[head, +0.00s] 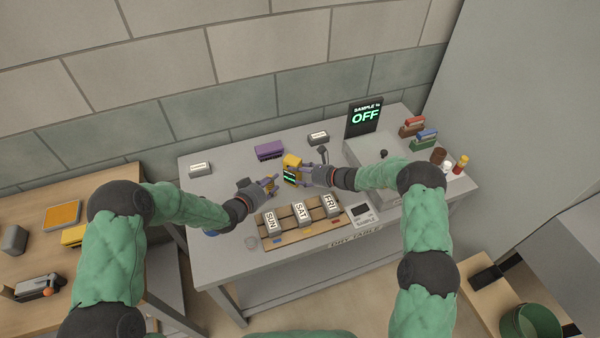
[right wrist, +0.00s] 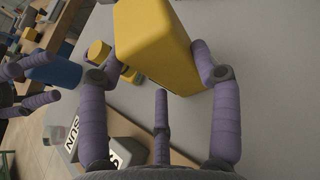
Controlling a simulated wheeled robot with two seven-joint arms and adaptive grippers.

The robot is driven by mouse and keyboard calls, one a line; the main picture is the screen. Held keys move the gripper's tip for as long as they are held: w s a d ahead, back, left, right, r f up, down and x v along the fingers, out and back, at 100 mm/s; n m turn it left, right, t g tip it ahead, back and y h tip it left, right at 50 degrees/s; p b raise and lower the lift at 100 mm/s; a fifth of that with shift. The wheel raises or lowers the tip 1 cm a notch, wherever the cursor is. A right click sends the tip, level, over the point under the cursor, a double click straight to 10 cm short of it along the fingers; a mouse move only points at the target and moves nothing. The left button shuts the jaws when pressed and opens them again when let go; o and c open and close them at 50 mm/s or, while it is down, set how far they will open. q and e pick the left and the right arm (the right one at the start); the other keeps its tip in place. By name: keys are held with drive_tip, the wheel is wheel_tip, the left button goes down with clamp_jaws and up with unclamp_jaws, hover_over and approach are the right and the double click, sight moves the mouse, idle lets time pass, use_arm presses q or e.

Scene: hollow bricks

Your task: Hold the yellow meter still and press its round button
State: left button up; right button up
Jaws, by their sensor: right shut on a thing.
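The yellow meter (head: 291,162) stands upright above the grey table, with a lit green display on its front. My right gripper (head: 304,173) is shut on it from the right. In the right wrist view the meter (right wrist: 155,42) sits between the purple fingers of that gripper (right wrist: 152,62). My left gripper (head: 271,184) is just left of the meter, its fingers apart and empty, not touching it as far as I can tell. Its fingers also show at the left edge of the right wrist view (right wrist: 38,82). I cannot make out the round button clearly.
A wooden rack (head: 285,235) with SUN, SAT and FRI blocks lies in front of the grippers. A purple block (head: 269,150) lies behind. A dark sign (head: 364,116) reads OFF at the back. A grey box (head: 378,153) stands to the right.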

drive_tip(key=shift+f, duration=0.15)
drive_tip(key=o, duration=1.5)
drive_tip(key=shift+c, duration=0.2)
drive_tip(key=shift+d, duration=0.1)
drive_tip(key=v, duration=1.2)
drive_tip(key=shift+s+f, duration=0.1)
